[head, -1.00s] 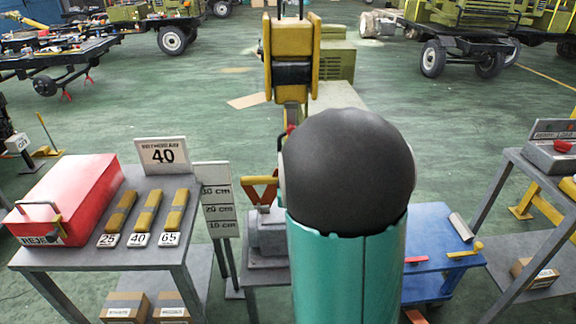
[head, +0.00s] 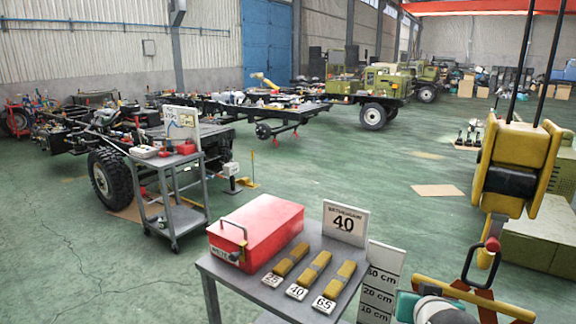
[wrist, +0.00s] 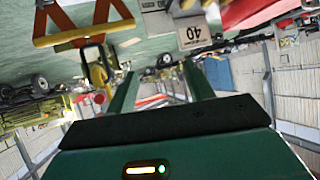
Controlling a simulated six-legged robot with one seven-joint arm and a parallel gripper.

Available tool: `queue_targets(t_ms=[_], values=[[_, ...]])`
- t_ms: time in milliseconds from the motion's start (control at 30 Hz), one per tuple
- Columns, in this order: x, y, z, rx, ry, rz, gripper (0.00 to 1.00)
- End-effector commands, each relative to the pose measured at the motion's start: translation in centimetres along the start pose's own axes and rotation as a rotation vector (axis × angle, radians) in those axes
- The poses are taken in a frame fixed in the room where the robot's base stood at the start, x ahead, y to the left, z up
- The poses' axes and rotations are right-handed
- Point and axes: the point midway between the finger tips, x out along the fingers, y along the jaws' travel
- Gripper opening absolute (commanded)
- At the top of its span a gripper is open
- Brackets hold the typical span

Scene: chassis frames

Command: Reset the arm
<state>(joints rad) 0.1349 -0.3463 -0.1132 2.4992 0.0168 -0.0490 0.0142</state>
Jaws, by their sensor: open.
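My gripper (wrist: 160,88) shows in the wrist view as two green fingers set apart, open, with nothing between them. The wrist view is upside down, with the workshop hanging past the fingertips. In the head view only a teal and grey piece of my arm (head: 436,312) shows at the bottom right edge. The gripper itself is not seen there.
A grey table (head: 232,284) bears a red box (head: 262,228), yellow straps (head: 313,268) and a "40" sign (head: 345,222). A yellow hoist block (head: 516,168) hangs at the right, near my arm. A grey trolley (head: 172,208) stands left. Green floor is open behind the table.

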Motion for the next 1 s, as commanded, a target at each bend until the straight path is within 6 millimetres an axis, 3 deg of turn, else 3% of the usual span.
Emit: queue_targets(t_ms=[200, 400, 500, 800, 833, 900, 1000], values=[[-6.8, -4.6, 3.2, -0.096, -0.246, -0.091, 0.52], [-13.3, -6.3, 6.8, -0.192, -0.452, -0.129, 0.52], [-15.2, -6.5, 7.9, -0.222, -0.515, -0.133, 0.52], [-16.2, -6.5, 8.6, -0.235, -0.549, -0.134, 0.52], [-16.2, -6.5, 8.6, -0.235, -0.549, -0.134, 0.50], [-16.2, -6.5, 8.6, -0.235, -0.549, -0.134, 0.37], [-16.1, -6.5, 8.6, -0.234, -0.549, -0.133, 0.36]])
